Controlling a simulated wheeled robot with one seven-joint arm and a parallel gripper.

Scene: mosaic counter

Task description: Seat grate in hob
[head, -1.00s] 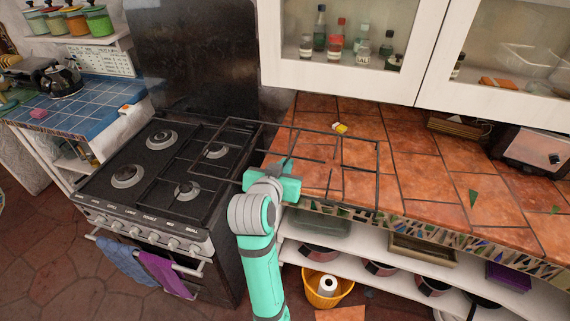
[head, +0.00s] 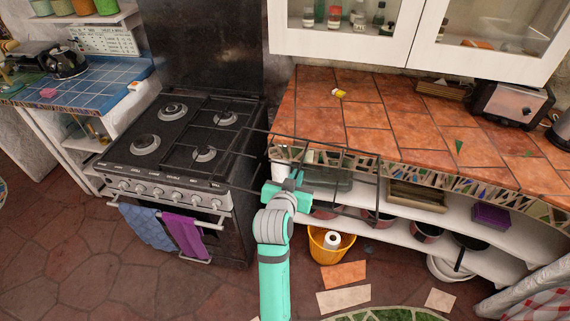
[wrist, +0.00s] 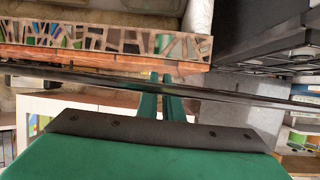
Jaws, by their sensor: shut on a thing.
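The grate, a thin black wire frame (head: 380,183), is held up in the air by my gripper (head: 290,186). In the head view it spans from the stove's right front side across the counter's front edge and the shelves below. In the wrist view one dark bar (wrist: 240,97) crosses the picture between the green fingers. My gripper is shut on the grate; the exact contact is partly hidden. The hob (head: 188,136) is on the black stove to the left, with several round burners and dark bars showing on it. The grate is apart from the burners, to their right.
The terracotta counter (head: 400,125) with a mosaic edge is right of the stove. A yellow item (head: 339,93) lies on it. White cabinets (head: 400,45) hang above the back. Below are shelves and an orange basket (head: 325,250). Towels (head: 150,228) hang on the stove front.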

